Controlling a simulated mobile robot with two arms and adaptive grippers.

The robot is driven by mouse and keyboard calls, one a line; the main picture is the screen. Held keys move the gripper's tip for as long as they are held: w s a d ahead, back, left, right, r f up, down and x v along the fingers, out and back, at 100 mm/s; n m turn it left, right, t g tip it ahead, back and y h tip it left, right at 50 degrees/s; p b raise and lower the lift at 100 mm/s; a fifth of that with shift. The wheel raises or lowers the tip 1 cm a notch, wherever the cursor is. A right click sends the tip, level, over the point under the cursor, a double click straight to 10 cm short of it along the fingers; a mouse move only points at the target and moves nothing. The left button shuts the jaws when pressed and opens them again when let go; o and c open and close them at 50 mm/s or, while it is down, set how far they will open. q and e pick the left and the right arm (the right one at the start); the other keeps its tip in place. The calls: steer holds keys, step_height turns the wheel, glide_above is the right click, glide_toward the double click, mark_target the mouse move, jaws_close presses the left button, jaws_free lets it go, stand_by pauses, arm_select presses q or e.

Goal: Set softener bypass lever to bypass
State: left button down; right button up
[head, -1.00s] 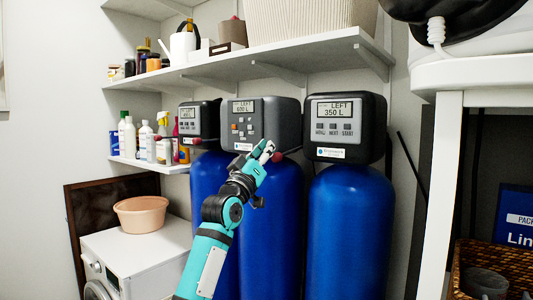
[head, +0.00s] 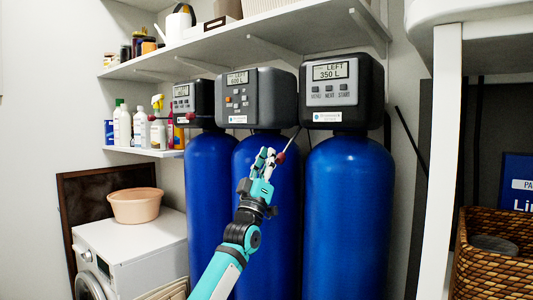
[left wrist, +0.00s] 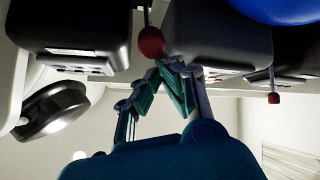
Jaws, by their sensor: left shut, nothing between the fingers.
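A thin lever with a red knob (head: 280,157) slants down and left from the control head (head: 340,92) of the right blue vessel. My left gripper (head: 268,156) is shut and empty, with its fingertips just left of that knob. In the left wrist view the knob (left wrist: 151,43) is close beside the closed fingertips (left wrist: 173,66); I cannot tell whether they touch. A second lever's red knob (head: 190,116) sticks out to the left at the middle control head (head: 255,98). The small labels on the heads are unreadable, so I cannot tell which is the softener. My right gripper is not in view.
Three blue vessels stand side by side, the right one (head: 345,220) nearest. A shelf (head: 230,58) runs above them. A washing machine (head: 135,250) with a basin (head: 135,205) is at left. A white post (head: 443,150) and a wicker basket (head: 490,265) are at right.

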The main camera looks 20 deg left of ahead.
arm_select(q)
steer(key=shift+w+d+f, duration=0.1)
steer(key=shift+w+f, duration=0.15)
steer(key=shift+f, duration=0.3)
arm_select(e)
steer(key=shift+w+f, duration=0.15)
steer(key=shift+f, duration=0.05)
arm_select(q)
steer(key=shift+f, duration=0.25)
steer(key=shift+r, duration=0.1)
